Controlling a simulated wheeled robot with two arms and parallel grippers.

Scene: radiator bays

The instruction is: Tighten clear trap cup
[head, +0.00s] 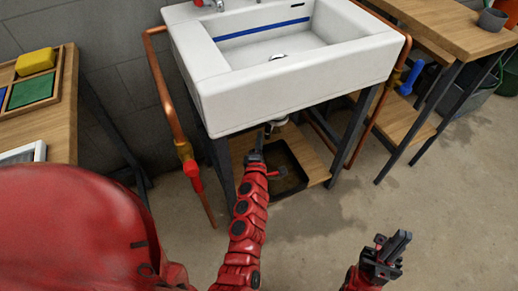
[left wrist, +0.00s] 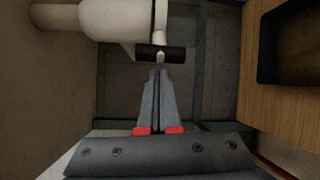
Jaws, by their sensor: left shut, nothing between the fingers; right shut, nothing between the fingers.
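Under the white sink (head: 290,88), a pale trap fitting (head: 279,121) shows only in part behind the basin's front. In the left wrist view, a pale rounded trap body (left wrist: 112,18) is cut off by the top edge, with a dark bar (left wrist: 172,54) at its lower right end. I cannot tell which part is the clear cup. My left gripper (head: 259,140) is under the basin's front. Its fingers (left wrist: 158,75) are together and empty, their tips just short of the dark bar. My right gripper (head: 402,240) is shut and empty over the floor, at the lower right.
A black tray (head: 304,172) stands on the wooden shelf (head: 318,163) below the sink. Copper pipes (head: 163,85) with a red-handled valve (head: 192,168) run at the sink's left. Wooden benches flank the sink. The floor (head: 440,220) at the right is clear.

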